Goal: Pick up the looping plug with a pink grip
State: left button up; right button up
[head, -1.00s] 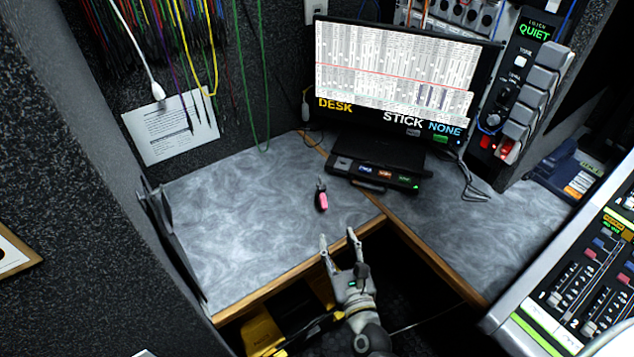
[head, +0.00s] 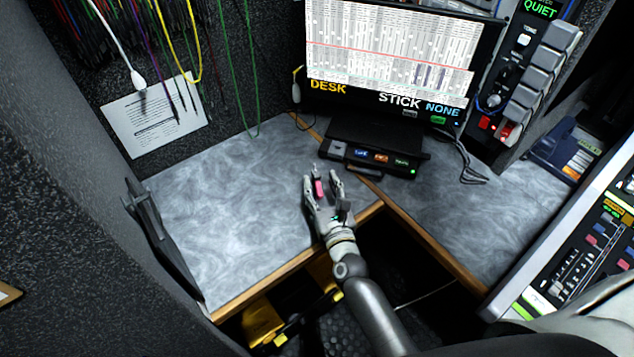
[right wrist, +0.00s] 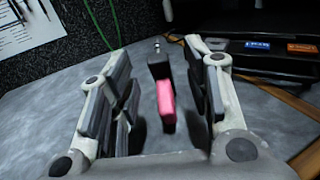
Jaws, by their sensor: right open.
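The looping plug with a pink grip (head: 319,187) lies on the grey marbled desktop (head: 235,200). In the right wrist view there is a gap between the plug and each finger of the gripper (right wrist: 163,100); the plug sits closer to the right finger. Whether the fingers touch the desktop is hard to tell. My left gripper is not in view.
A monitor (head: 388,60) stands behind the plug, with a black button box (head: 375,155) in front of it. A dark upright panel (head: 150,225) stands at the desk's left edge. A mixing console (head: 590,250) is at the right. The desktop left of the plug is clear.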

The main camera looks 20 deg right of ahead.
aim_at(318, 178)
jog(key=w, duration=0.2)
jog(key=shift+w, duration=0.8)
jog(key=shift+c, duration=0.5)
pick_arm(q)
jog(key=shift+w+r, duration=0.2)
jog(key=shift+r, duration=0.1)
pick_arm(e)
grip_shut()
